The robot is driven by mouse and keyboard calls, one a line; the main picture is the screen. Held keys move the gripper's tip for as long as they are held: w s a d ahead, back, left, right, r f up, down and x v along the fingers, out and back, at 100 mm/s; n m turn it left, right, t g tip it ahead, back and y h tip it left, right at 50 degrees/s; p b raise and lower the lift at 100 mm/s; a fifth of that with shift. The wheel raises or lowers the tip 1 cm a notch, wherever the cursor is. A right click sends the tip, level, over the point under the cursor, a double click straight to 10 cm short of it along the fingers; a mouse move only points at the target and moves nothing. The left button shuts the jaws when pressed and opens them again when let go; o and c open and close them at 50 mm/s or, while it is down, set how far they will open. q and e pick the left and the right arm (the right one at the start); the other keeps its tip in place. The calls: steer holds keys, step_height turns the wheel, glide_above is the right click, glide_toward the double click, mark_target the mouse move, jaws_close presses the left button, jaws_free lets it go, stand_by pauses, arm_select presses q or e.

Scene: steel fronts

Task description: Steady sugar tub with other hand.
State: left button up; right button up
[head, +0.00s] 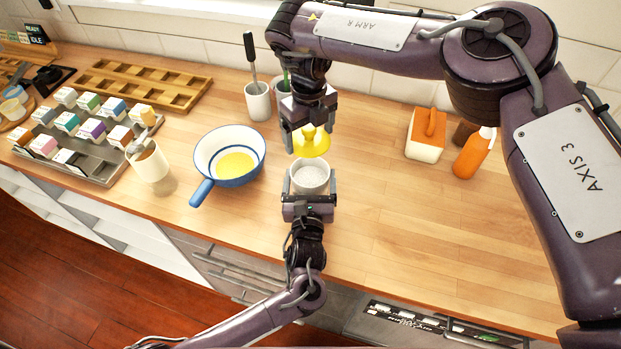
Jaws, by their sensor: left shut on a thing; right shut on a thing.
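The sugar tub (310,178) is a round, pale tub, open at the top, with white grains inside. It stands upright on the wooden counter near the front edge. My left gripper (310,192) comes from the front and is shut on the tub, one finger on each side. My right gripper (311,130) is shut on a yellow lid (311,146) with a knob. The lid is off the opening, just behind and above the tub in the picture. The gripper hides part of the knob.
A blue-rimmed white pan (222,160) with yellow contents is close on the left, handle forward. An orange-lidded box (426,136) and orange bottle (472,155) stand right. The front right counter is clear.

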arm_select(q)
steer(key=shift+a+f, duration=0.15)
steer(key=shift+f, duration=0.05)
arm_select(e)
steer(key=shift+w+a+r, duration=0.1)
steer(key=shift+w+r, duration=0.25)
steer(key=shift+w, duration=0.3)
steer(key=shift+w+d, duration=0.2)
steer(key=shift+w, duration=0.35)
steer(key=shift+w+a+r, duration=0.25)
steer(key=shift+w+r, duration=0.45)
steer(key=shift+w, duration=0.1)
arm_select(q)
steer(key=o, duration=0.9)
steer(key=shift+o, duration=0.9)
steer(key=shift+w+r, duration=0.1)
arm_select(e)
steer(key=shift+w+f, duration=0.1)
arm_select(q)
steer(key=s, duration=1.2)
steer(key=shift+a, duration=0.25)
steer(key=shift+s, duration=0.1)
